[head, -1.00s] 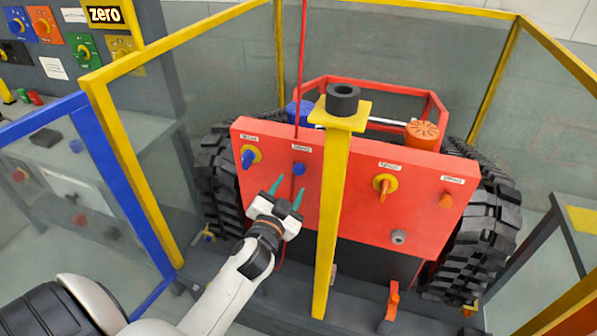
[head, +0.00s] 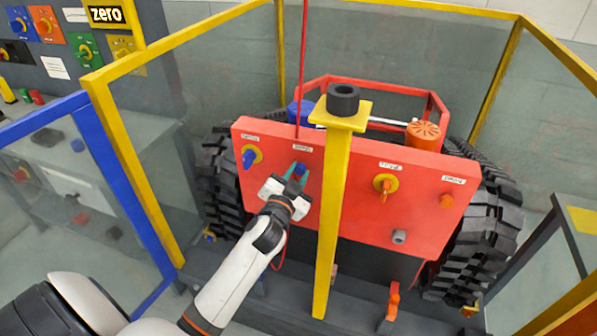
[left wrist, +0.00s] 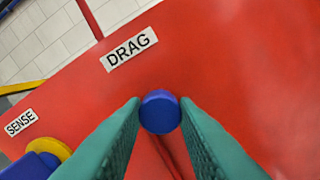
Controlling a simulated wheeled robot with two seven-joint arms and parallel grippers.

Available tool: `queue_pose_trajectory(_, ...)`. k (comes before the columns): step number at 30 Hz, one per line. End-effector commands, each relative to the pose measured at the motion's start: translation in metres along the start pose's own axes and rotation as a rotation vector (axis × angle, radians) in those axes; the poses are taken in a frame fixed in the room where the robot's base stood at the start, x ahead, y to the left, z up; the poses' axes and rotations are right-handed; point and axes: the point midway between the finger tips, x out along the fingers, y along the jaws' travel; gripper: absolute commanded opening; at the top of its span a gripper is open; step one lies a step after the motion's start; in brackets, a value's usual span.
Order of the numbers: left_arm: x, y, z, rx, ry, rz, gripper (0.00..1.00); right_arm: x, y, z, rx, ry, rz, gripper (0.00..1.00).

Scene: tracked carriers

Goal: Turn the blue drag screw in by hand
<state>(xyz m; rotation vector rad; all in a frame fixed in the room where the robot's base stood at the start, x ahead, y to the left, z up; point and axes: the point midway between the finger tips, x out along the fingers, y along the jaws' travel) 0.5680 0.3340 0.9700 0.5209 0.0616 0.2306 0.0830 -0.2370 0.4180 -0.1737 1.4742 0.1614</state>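The blue drag screw (head: 300,168) sits on the red front panel (head: 345,215) under its label. In the left wrist view the screw (left wrist: 160,111) shows as a round blue head below the DRAG label (left wrist: 130,50). My left gripper (head: 296,174) is at the panel, its green fingers on either side of the screw. In the left wrist view the fingertips (left wrist: 160,103) meet the screw's left and right edges with no clear gap, so they look shut on it. The screw's shaft is hidden behind its head. My right gripper is not in view.
The blue sense knob (head: 249,157) on its yellow base is left of the screw. A yellow post (head: 333,210) stands close to the right. A red line (head: 303,70) hangs above. Yellow-framed clear panels surround the carrier (head: 130,165).

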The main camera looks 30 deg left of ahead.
Motion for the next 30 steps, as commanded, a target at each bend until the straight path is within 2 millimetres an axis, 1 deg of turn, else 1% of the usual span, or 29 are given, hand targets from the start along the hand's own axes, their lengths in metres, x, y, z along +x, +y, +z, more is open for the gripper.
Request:
queue_pose_trajectory(1,0.0,0.0,0.0,0.0,0.0,0.0,0.13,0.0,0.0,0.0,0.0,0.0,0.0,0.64)
queue_pose_trajectory(2,0.0,0.0,0.0,0.0,0.0,0.0,0.1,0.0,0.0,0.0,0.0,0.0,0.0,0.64)
queue_pose_trajectory(5,0.0,0.0,0.0,0.01,0.0,0.0,0.1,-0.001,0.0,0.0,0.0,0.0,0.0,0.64)
queue_pose_trajectory(7,0.0,0.001,0.002,0.085,0.001,-0.001,0.1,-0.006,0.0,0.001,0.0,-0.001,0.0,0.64)
queue_pose_trajectory(8,0.0,0.002,0.002,0.144,0.001,-0.002,0.1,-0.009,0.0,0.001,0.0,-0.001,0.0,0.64)
queue_pose_trajectory(13,0.0,0.002,0.003,0.591,0.001,-0.004,0.1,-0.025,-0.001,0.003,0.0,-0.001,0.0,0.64)
queue_pose_trajectory(15,0.0,0.002,0.002,0.733,0.0,-0.002,0.1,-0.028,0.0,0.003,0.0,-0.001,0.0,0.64)
queue_pose_trajectory(17,0.0,0.001,0.001,0.812,0.0,-0.002,0.1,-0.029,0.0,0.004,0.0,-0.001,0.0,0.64)
queue_pose_trajectory(19,0.0,0.0,0.0,0.854,0.0,-0.002,0.1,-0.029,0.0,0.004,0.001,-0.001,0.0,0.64)
queue_pose_trajectory(27,0.0,0.0,0.0,0.871,0.0,-0.001,0.1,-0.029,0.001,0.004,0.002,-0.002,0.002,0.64)
queue_pose_trajectory(29,0.0,0.001,0.001,0.942,0.001,-0.002,0.1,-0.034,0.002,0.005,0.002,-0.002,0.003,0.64)
queue_pose_trajectory(30,0.0,0.002,0.003,1.027,0.0,-0.003,0.1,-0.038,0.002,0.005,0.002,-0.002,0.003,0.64)
